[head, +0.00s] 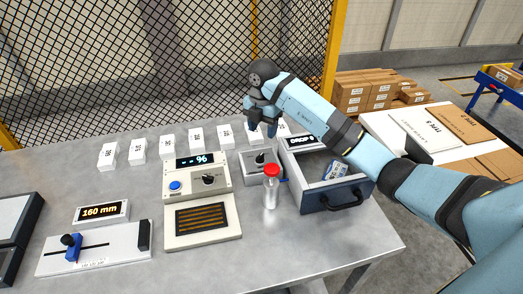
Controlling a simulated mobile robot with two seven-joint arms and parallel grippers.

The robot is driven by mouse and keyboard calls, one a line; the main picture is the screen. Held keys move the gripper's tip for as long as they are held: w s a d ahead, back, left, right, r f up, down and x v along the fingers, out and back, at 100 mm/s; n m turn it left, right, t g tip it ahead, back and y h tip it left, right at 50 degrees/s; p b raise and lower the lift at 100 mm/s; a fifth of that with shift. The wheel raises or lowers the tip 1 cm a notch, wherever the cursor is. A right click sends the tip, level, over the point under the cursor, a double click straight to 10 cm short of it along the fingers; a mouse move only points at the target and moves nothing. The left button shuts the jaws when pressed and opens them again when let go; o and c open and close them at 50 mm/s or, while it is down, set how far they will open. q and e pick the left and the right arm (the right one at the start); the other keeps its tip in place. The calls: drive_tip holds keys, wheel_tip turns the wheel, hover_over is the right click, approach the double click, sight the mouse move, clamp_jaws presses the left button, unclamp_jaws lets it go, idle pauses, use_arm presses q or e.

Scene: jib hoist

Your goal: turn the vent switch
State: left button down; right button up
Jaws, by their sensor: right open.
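A small grey box (268,174) with a black rotary knob (260,158) stands at the back of the table, left of the drawer unit; I take it to be the vent switch, though I can read no label on it. My right gripper (262,128) hangs just above and behind this knob, fingers pointing down. It is open and holds nothing I can see; it looks apart from the knob. A cream control panel (222,190) with a percent display, a blue button (175,186) and another black knob (208,179) sits to the left. My left gripper is out of view.
An open drawer (330,197) holding a small packet is at right, under my right arm. Several white numbered blocks (167,145) line the back. A slider board (94,250) lies at front left.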

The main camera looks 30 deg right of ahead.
sight(260, 158)
wheel_tip(260, 158, down, 10)
drive_tip(key=shift+w+f+p, duration=0.1)
drive_tip(key=shift+w+p, duration=0.05)
drive_tip(key=shift+p, duration=0.25)
drive_tip(key=shift+c, duration=0.3)
drive_tip(key=c, duration=0.8)
